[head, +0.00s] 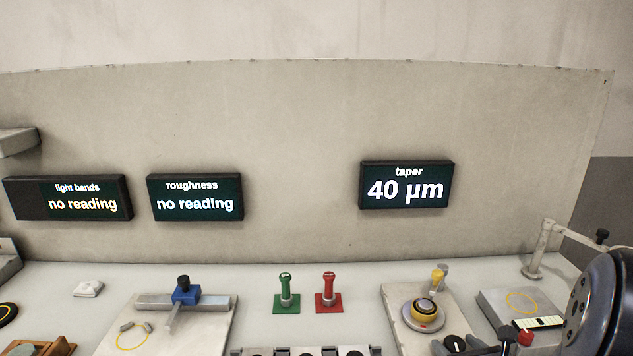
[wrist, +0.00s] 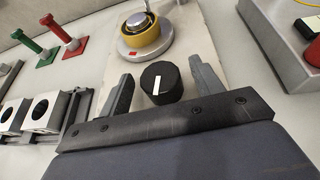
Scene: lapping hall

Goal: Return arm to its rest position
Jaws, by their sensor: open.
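My gripper (wrist: 161,68) shows in the wrist view with its two grey fingers spread apart. A black knob with a white pointer line (wrist: 160,83) shows between the fingers, with a visible gap on each side. I cannot tell how far the knob is below the fingertips. Nothing is held. In the head view my dark arm link stands at the right edge, and the same black knob (head: 455,343) shows near the bottom.
A plate (head: 394,299) carries a yellow-ringed round piece (head: 424,313). Green (head: 286,290) and red (head: 328,290) handles stand left of it. The taper display (head: 406,187) reads 40 µm; the light bands (head: 70,198) and roughness (head: 195,198) displays read "no reading". A jointed stand (head: 540,250) rises at right.

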